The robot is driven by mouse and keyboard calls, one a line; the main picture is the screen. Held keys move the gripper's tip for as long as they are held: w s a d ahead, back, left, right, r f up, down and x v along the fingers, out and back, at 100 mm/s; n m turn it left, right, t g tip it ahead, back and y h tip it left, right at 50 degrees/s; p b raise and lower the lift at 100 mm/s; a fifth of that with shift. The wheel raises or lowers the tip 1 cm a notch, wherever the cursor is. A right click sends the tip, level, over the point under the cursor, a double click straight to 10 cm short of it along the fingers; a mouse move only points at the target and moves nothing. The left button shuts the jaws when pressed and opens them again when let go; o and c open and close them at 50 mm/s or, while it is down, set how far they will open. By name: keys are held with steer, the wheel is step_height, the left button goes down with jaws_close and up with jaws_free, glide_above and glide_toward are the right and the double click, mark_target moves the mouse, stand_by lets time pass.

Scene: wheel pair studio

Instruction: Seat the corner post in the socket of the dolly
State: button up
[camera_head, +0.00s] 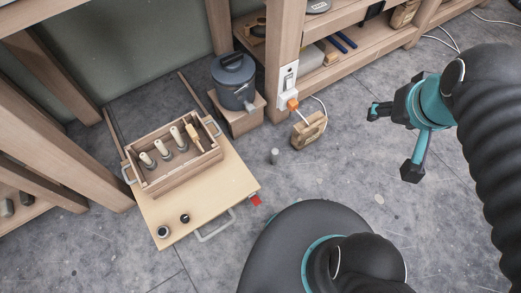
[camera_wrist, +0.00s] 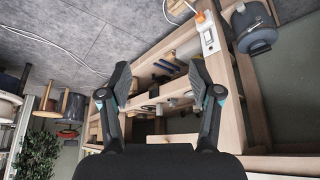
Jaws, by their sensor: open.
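My gripper (camera_head: 396,140) hangs open and empty at the right of the head view, above the floor and well apart from the board. In the wrist view its two fingers (camera_wrist: 158,78) are spread with nothing between them. A pale flat board (camera_head: 220,187), apparently the dolly, lies low at left. Two small dark round pieces, one nearer the front corner (camera_head: 163,231) and one beside it (camera_head: 184,218), sit on it; I cannot tell which is a socket. A short grey cylinder (camera_head: 274,156) stands on the floor to its right; I cannot tell whether it is the corner post.
A wooden crate (camera_head: 176,181) with several pale-topped pegs sits on the board. A lidded blue-grey pot (camera_head: 234,81) stands on a wooden block behind. A wooden block (camera_head: 309,130) with a cable lies by the shelf post.

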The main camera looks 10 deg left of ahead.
steer(key=w+a+f+n+g+b, duration=0.1)
steer(key=w+a+f, duration=0.1)
steer(key=w+f, duration=0.25)
steer(key=w+a+f+n+g+b, duration=0.1)
steer(key=w+a+f, duration=0.2)
steer(key=w, duration=0.2)
steer(key=n+g+b, duration=0.3)
steer(key=n+b, duration=0.1)
steer(key=b, duration=0.1)
glide_above(276, 153)
step_height(276, 153, down, 40)
step_height(276, 153, down, 8)
steer(key=shift+r, duration=0.1)
steer(key=shift+w+a+f+b, duration=0.15)
steer(key=shift+f+b, duration=0.2)
steer(key=shift+f, duration=1.2)
steer(key=shift+w+a+f+b, duration=0.15)
steer(key=shift+f+b, duration=0.15)
steer(key=shift+f, duration=1.25)
jaws_close()
